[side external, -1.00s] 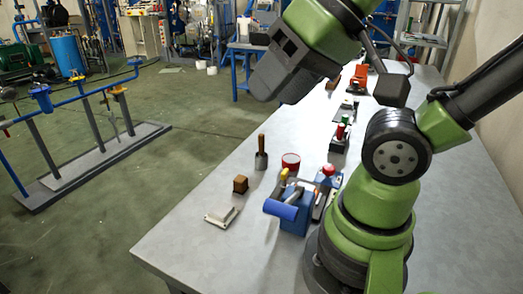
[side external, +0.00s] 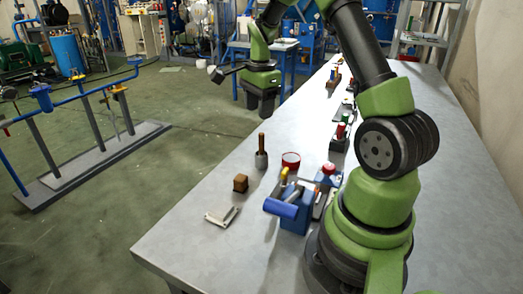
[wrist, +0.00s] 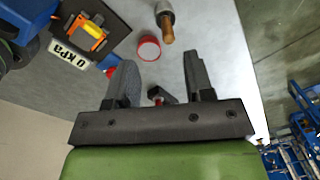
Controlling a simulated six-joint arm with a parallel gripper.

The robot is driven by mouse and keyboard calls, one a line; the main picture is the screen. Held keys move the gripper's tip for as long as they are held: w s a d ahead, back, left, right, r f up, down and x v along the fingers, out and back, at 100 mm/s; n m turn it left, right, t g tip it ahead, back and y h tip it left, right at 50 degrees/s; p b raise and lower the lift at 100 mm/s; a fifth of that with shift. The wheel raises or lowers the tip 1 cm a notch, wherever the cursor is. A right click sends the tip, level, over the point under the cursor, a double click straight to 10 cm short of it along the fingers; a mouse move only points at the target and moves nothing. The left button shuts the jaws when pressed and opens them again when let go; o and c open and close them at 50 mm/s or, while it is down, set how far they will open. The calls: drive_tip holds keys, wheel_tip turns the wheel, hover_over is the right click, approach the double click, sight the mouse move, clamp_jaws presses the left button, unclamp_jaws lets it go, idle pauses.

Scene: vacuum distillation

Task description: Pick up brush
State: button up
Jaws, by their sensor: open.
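The brush (side external: 261,151) stands upright on the table, its wooden handle up and its grey round part below. It also shows in the wrist view (wrist: 165,22) at the top, beyond the fingertips. My gripper (side external: 262,112) points down above and behind the brush in the side view, apart from it. In the wrist view my gripper (wrist: 157,68) is open, with nothing held between its fingers.
A red round container (side external: 291,161) stands right of the brush, and a wooden block (side external: 240,183) in front of it. A metal bracket (side external: 222,215) and a blue vise (side external: 290,207) are nearer. The table's left edge is close to the brush.

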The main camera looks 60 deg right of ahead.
wheel_tip(320, 180, down, 3)
drive_tip(key=d+m, duration=0.2)
hover_over(261, 154)
drive_tip(key=shift+g, duration=0.3)
drive_tip(key=f, duration=0.4)
drive_tip(key=shift+s+d+f, duration=0.1)
drive_tip(key=shift+s+d, duration=0.2)
drive_tip(key=shift+w+d+f, duration=0.1)
drive_tip(key=shift+w+f, duration=0.1)
drive_tip(key=shift+f, duration=1.15)
drive_tip(key=shift+w+f, duration=0.2)
drive_tip(key=shift+f, duration=1.15)
clamp_jaws()
wheel_tip(261, 154, up, 10)
